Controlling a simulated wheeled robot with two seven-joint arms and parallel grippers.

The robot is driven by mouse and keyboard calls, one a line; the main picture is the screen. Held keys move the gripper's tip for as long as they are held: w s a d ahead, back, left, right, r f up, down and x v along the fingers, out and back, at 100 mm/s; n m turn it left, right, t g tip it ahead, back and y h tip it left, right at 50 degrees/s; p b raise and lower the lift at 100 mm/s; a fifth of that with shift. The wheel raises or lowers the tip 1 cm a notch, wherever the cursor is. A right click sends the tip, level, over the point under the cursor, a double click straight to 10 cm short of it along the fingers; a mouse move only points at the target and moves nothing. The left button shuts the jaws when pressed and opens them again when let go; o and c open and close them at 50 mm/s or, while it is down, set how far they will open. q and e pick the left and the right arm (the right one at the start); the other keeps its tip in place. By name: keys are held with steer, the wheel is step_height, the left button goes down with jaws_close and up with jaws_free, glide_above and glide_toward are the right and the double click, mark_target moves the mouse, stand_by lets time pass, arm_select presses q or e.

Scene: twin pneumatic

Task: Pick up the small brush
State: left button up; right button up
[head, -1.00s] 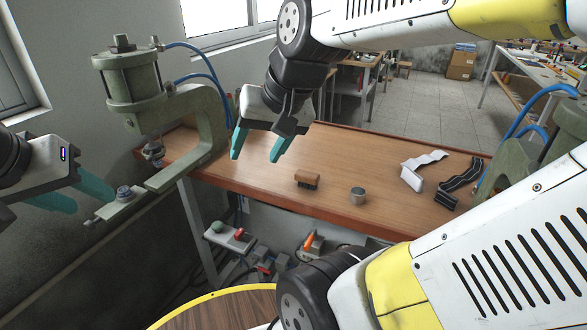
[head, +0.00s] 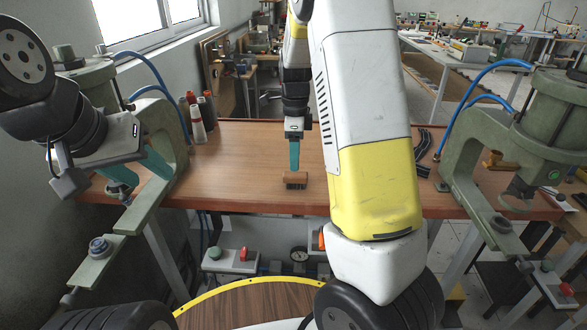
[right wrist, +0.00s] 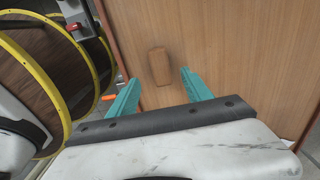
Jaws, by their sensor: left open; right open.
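The small brush (head: 295,179), a brown wooden block with dark bristles underneath, lies on the wooden table near its front edge. In the right wrist view the brush (right wrist: 162,66) shows its plain wooden back between and just beyond the fingertips. My right gripper (head: 294,168) points down at the brush, its teal fingers seen edge-on in the head view. In the right wrist view my right gripper (right wrist: 160,76) is open and empty. My left gripper (head: 152,178) is open and empty at the left, by the left press.
Green presses stand left (head: 160,135) and right (head: 470,140) with blue hoses. Several bottles (head: 197,118) stand at the table's back left. A dark strap (head: 421,145) lies right of my right arm, which hides part of the table (head: 240,150). The table left of the brush is clear.

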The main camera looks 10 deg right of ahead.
mark_target(295, 174)
step_height(295, 174, down, 8)
steer(key=shift+d+r, duration=0.1)
steer(key=shift+r, duration=0.1)
jaws_close()
stand_by(0.4)
